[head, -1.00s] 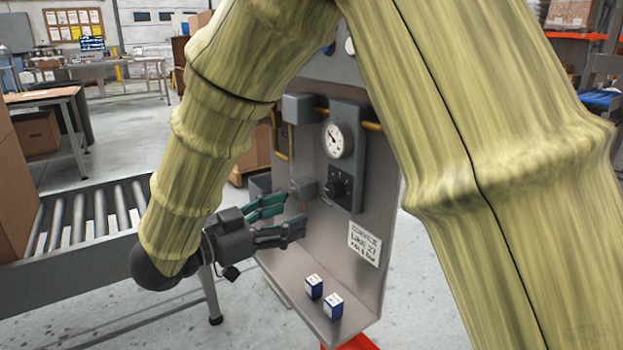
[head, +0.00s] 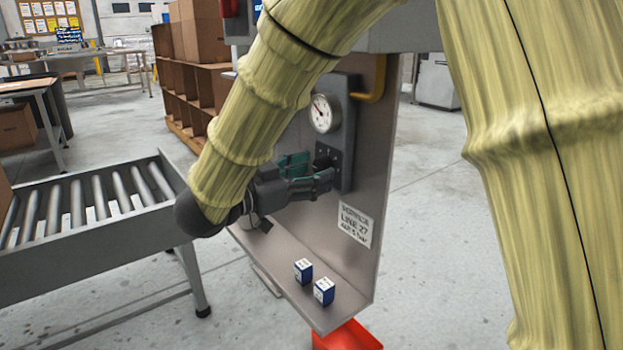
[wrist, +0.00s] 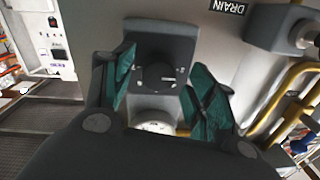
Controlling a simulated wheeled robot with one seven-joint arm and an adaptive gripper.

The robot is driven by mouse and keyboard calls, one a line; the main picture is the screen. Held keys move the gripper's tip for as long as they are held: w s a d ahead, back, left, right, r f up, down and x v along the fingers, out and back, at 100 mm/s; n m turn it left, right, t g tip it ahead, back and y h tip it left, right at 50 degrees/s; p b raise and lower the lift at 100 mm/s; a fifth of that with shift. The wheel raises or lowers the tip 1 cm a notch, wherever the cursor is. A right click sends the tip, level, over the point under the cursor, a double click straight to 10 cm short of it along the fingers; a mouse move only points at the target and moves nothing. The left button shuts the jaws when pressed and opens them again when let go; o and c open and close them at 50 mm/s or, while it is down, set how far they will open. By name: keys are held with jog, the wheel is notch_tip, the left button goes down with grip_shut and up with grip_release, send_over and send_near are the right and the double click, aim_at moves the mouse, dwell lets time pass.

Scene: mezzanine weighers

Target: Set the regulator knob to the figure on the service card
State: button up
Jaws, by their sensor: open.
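The black regulator knob shows in the wrist view (wrist: 158,76) on a dark plate, between the two green-padded fingers of my gripper (wrist: 165,88). My gripper is open around the knob; I cannot tell whether the fingers touch it. In the head view my gripper (head: 310,173) is at the lower part of the gauge plate and largely hides the knob. The round white gauge (head: 321,113) sits above it, its figures too small to read. The service card (head: 355,224) is on the panel below and to the right; it reads "LINE 27", with a smaller, blurred line under it.
Two small blue-and-white boxes (head: 313,282) stand on the panel's bottom shelf. A yellow pipe (head: 374,82) runs beside the gauge. A roller conveyor (head: 90,212) is at the left. An orange-red bin (head: 347,336) is below the shelf.

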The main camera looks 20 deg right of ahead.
jog(key=shift+w+d, duration=0.1)
jog(key=shift+d, duration=0.15)
jog(key=shift+c, duration=0.5)
jog(key=c, duration=0.9)
jog(key=shift+c, duration=0.2)
